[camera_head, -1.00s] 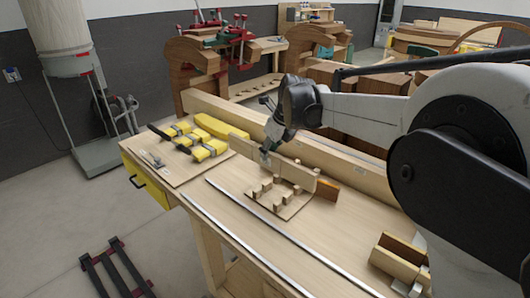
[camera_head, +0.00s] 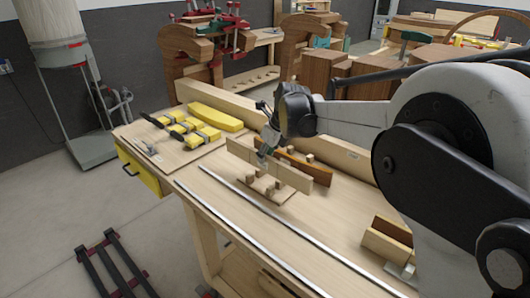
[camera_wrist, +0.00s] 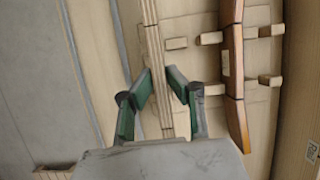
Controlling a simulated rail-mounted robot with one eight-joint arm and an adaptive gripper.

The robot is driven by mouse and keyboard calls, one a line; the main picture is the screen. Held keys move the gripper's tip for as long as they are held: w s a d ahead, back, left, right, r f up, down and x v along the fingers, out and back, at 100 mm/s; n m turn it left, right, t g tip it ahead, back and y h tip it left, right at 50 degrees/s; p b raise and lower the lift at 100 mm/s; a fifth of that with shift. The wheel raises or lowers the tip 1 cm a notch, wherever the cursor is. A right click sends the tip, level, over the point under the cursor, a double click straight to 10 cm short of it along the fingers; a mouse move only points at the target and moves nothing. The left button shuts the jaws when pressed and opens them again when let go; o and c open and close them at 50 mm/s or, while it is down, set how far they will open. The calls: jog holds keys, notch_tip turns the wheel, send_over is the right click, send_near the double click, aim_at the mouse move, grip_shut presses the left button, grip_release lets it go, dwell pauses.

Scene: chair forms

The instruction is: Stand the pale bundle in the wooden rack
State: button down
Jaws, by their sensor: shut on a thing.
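The pale bundle (camera_head: 292,177) is a long, upright stack of thin boards. My gripper (camera_head: 264,157) is shut on it near its middle. In the wrist view the layered edge of the bundle (camera_wrist: 152,35) passes between my green fingers (camera_wrist: 160,82). The wooden rack (camera_head: 268,194) is a flat base with short pegs. Some pegs show in front of the bundle and some behind it. I cannot tell whether the bundle's lower edge touches the base. A darker orange-brown board (camera_head: 318,174) stands behind the bundle, among the pegs; it also shows in the wrist view (camera_wrist: 232,60).
A long pale beam (camera_head: 340,153) runs behind the rack. Yellow-handled clamps (camera_head: 185,132) lie on a board at the left. A metal rail (camera_head: 235,225) crosses the bench front. Wooden blocks (camera_head: 388,240) stand at the right. Bench space between rack and blocks is clear.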

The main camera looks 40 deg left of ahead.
aim_at(265, 171)
jog(key=shift+f+b, duration=1.9)
jog(key=shift+f, duration=1.1)
jog(key=shift+f, duration=0.3)
jog(key=c, duration=1.6)
grip_release()
jog(key=shift+c, duration=0.2)
jog(key=v, duration=1.2)
